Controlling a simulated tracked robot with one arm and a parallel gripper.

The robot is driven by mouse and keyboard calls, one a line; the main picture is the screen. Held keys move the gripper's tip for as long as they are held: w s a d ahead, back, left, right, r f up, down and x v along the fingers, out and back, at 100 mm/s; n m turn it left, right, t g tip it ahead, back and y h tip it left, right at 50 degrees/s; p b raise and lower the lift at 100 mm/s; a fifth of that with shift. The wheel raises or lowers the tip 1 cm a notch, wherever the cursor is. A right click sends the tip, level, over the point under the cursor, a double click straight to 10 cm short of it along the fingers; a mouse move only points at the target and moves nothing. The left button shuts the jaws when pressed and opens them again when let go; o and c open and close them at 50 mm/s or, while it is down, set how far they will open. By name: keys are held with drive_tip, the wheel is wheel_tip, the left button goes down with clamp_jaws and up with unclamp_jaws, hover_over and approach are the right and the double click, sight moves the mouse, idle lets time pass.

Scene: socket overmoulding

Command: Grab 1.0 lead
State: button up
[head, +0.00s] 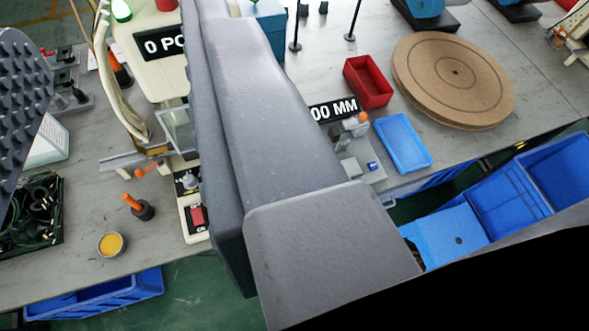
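A dark tray (58,242) at the left edge holds a tangle of black and green leads (28,212). No lead stands out singly, and I cannot read a 1.0 mark on any. A large grey part of my own arm crosses the middle of the view and hides much of the bench. A grey studded part at the upper left edge may belong to my gripper, but I cannot be sure. No pair of fingertips shows clearly, and I see nothing held.
The grey bench (70,280) also carries an orange-handled tool (138,206), a small yellow-filled tin (111,244), a red bin (368,81), a blue tray (403,143) and a round brown turntable (453,78). Blue crates (510,195) stand lower right. Bare bench surrounds the tin.

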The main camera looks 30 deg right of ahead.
drive_tip(key=shift+r, duration=0.1)
